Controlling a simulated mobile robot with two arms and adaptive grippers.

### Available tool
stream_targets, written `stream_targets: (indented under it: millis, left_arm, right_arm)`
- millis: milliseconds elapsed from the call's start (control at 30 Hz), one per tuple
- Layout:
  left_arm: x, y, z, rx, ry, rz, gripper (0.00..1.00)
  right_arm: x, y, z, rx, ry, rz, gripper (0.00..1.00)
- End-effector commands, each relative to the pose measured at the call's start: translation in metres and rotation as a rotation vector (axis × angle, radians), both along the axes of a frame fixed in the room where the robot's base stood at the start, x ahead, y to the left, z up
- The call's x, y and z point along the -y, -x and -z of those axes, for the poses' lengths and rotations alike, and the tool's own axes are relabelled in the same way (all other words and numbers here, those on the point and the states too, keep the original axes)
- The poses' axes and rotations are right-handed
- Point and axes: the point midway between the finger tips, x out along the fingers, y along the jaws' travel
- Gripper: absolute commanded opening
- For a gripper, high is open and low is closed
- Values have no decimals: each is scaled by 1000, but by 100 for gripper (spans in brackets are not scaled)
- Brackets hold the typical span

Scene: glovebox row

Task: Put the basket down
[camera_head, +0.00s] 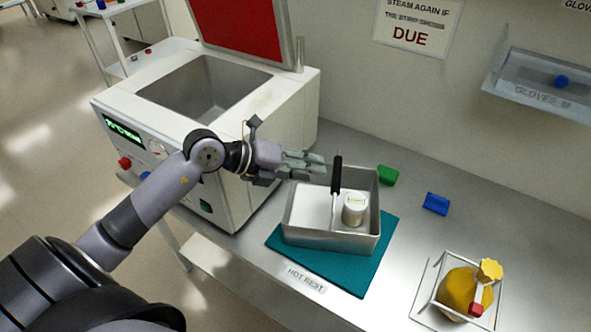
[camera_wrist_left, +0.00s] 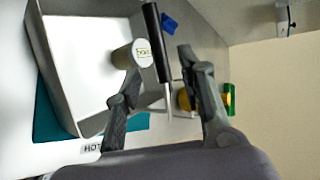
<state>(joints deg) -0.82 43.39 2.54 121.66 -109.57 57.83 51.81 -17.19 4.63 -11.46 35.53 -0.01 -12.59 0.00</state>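The basket (camera_head: 330,238), a grey metal bin with an upright black handle (camera_head: 337,174), sits on the teal mat (camera_head: 352,276) marked HOT REST. A white lidded jar (camera_head: 353,209) stands inside it. My left gripper (camera_head: 322,163) is beside the handle's upper part, at its left. In the left wrist view the basket (camera_wrist_left: 60,60) is at the left, with the jar (camera_wrist_left: 132,54) in it. The handle (camera_wrist_left: 156,40) passes between the spread fingers of the left gripper (camera_wrist_left: 160,64), with gaps on both sides. My right gripper is not in view.
A white steam unit (camera_head: 262,140) with its red-lined lid (camera_head: 238,28) raised stands left of the basket. A wire holder with a yellow flask (camera_head: 462,290) stands at the right. The counter between is clear.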

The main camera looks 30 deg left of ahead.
Motion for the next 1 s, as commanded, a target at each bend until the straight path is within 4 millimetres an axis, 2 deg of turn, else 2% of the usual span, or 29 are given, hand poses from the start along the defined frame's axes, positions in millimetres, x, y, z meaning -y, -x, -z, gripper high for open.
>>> stream_targets:
  millis: [100, 300, 1000]
  left_arm:
    - [-11, 12, -7, -2, -2, 0, 37]
    - [-19, 21, -16, -1, -1, 1, 37]
    - [-19, 21, -17, -1, 0, 1, 37]
  right_arm:
    - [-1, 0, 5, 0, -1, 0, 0]
    - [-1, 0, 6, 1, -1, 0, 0]
    - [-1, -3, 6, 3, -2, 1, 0]
